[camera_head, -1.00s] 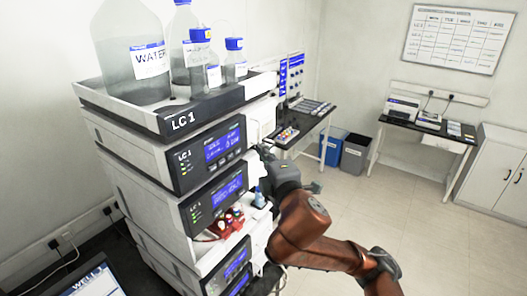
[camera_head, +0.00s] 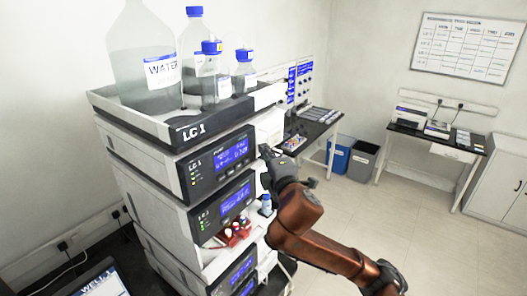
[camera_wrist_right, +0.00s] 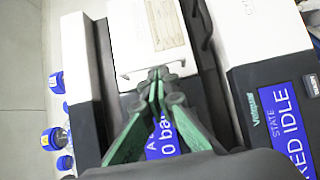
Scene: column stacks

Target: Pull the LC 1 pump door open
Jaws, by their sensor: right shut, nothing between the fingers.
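The LC 1 pump (camera_head: 200,172) is the top module of the stack, with a dark front and a blue display. A white panel (camera_head: 270,128), likely its door, is at the right of its front. In the right wrist view this panel (camera_wrist_right: 118,42) carries a beige label. My right gripper (camera_head: 264,150) is just below the panel's lower part in the head view. In the right wrist view its green fingers (camera_wrist_right: 158,76) are shut and empty, tips by the panel's edge, partly hiding the pump display. Contact and whether the door is ajar cannot be told. My left gripper is not in view.
A tray (camera_head: 185,138) with several bottles, one a large water bottle (camera_head: 145,65), tops the stack. A second LC 1 module (camera_head: 212,212) sits below the pump, above an open bay with vials (camera_head: 233,235). A side bench (camera_head: 318,128) stands behind; floor at right is clear.

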